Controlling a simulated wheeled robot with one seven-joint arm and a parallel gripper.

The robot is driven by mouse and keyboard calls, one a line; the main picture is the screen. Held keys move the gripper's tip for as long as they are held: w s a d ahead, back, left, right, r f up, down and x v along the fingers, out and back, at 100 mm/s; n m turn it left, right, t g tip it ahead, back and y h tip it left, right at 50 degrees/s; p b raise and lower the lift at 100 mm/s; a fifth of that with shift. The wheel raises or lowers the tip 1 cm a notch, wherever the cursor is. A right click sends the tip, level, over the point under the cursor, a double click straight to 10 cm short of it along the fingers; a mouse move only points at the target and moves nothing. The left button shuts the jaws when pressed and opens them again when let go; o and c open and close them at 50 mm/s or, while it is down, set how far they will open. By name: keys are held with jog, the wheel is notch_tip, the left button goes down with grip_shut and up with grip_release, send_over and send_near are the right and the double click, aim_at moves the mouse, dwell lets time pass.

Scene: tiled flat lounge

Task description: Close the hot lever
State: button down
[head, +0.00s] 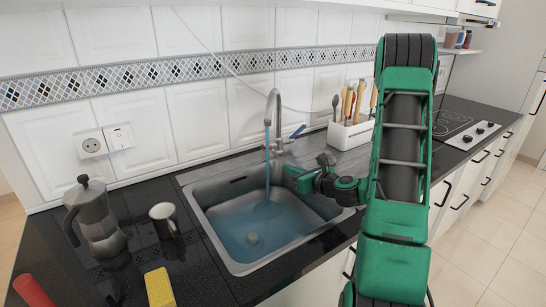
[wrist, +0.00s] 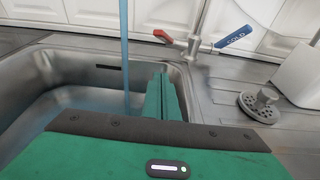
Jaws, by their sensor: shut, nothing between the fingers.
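The tap (head: 275,115) stands behind the sink, and water (head: 267,175) runs from its spout into the basin. In the wrist view the red-tipped lever (wrist: 161,35) sticks out to the left of the tap body (wrist: 195,45). The blue lever (wrist: 233,36), marked COLD, points up to the right. In the head view the blue lever (head: 298,130) shows, but the red one is too small to make out. My gripper (head: 292,172) is over the sink's back right part. Its fingers (wrist: 165,92) are together and empty, in front of the tap and apart from both levers.
The sink (head: 222,255) holds water. A round metal plug (wrist: 260,103) sits on the drainer. A utensil holder (head: 350,135) stands to the right. A moka pot (head: 95,220), a mug (head: 165,220) and a yellow sponge (head: 159,288) stand on the left counter.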

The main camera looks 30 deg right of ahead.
aim_at(268, 147)
jog(key=w+r, duration=0.1)
jog(key=w, duration=0.9)
jog(key=shift+w+a+r, duration=0.2)
jog(key=shift+a+r, duration=0.05)
jog(key=shift+d+r, duration=0.1)
